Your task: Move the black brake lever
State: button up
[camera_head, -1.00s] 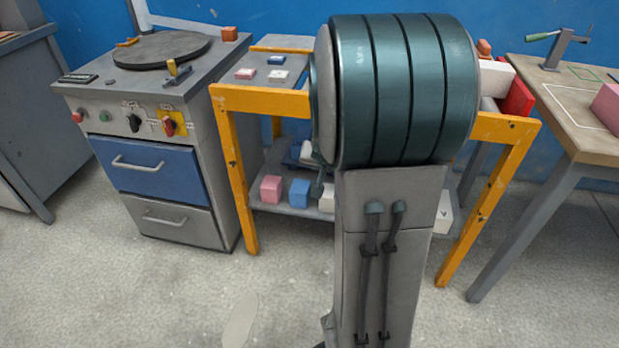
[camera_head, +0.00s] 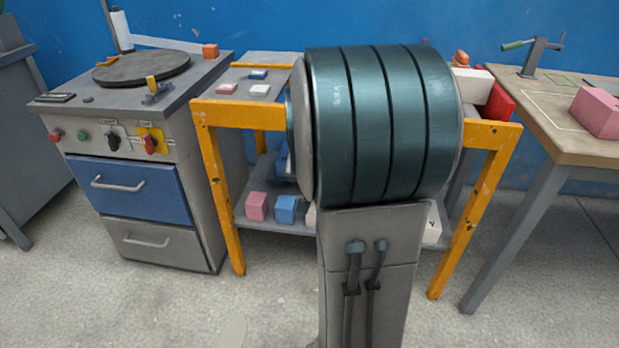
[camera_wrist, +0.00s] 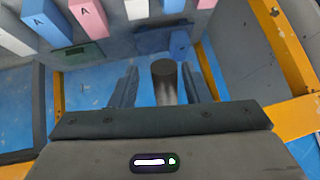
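A dark grey-black upright cylinder (camera_wrist: 165,82) stands between my gripper's fingers in the wrist view. It may be the black brake lever, but I cannot tell for sure. My gripper (camera_wrist: 161,86) is open, with a finger on each side of the cylinder and gaps visible beside it. I see no clear contact. In the head view my gripper and the lever cannot be made out; a large close teal and grey body hides the middle.
A yellow-framed cart (camera_head: 210,180) carries small blocks on two shelves. In the wrist view, a pink block (camera_wrist: 88,16) and yellow bars (camera_wrist: 285,45) are near. A grey machine (camera_head: 185,240) stands left, a wooden table (camera_head: 560,140) right. The floor in front is clear.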

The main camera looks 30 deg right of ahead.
jog(key=shift+a+f, duration=0.1)
jog(key=shift+a, duration=0.15)
jog(key=shift+s+a+r+p, duration=0.2)
jog(key=shift+s+r+p, duration=0.05)
jog(key=shift+r+p, duration=0.4)
jog(key=p+v, duration=1.1)
jog(key=v, duration=0.1)
jog(key=shift+s+p, duration=0.25)
jog(key=shift+p, duration=0.05)
